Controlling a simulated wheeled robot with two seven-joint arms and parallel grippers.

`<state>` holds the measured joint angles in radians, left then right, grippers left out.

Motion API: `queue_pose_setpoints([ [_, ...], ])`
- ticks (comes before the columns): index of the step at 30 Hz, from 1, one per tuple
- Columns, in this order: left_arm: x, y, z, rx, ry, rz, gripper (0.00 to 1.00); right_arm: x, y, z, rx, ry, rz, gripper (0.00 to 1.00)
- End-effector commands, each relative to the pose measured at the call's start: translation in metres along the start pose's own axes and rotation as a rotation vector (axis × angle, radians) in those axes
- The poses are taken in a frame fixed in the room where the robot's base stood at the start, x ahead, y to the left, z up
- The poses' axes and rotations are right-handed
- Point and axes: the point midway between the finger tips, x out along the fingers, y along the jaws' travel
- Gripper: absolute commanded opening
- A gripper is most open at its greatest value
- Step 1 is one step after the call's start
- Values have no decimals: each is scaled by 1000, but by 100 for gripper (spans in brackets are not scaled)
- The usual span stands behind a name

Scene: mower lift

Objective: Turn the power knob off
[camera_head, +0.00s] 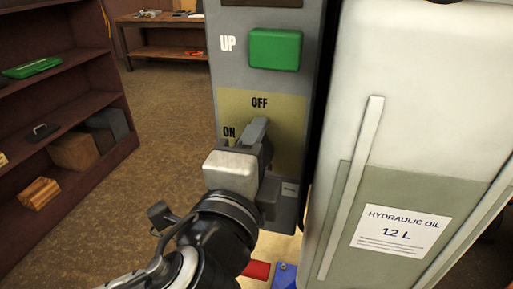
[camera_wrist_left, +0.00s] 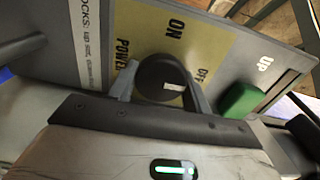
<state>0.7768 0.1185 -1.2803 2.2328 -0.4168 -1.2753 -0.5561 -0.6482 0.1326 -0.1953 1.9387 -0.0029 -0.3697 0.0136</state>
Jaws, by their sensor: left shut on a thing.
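The power knob (camera_wrist_left: 158,76) is round and black with a white mark, on a beige patch of the grey control panel (camera_head: 283,200). In the left wrist view its white mark points right, roughly to the side where the OFF label is. My left gripper (camera_head: 259,138) is shut on the knob, with one finger on each side of it. In the head view the gripper hides the knob, and the ON and OFF labels show beside it. My right gripper is in neither view.
A green UP button (camera_head: 275,49) sits above the knob. A brown shelf (camera_head: 110,120) stands at the left and a workbench (camera_head: 165,52) at the back. Open floor lies between.

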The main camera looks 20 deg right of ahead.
Motion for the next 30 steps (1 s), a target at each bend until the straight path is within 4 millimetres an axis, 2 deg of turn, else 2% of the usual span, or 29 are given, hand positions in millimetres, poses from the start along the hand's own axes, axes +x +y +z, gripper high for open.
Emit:
queue_pose_setpoints([
  [19, 0, -1, 0, 50, 1, -3, 26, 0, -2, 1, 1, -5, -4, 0],
  [20, 0, -1, 0, 50, 0, -3, 57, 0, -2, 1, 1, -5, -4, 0],
  [21, 0, -1, 0, 49, 0, -3, 68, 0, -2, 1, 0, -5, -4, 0],
  [30, 0, 0, 0, 47, 1, -1, 69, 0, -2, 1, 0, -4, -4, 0],
])
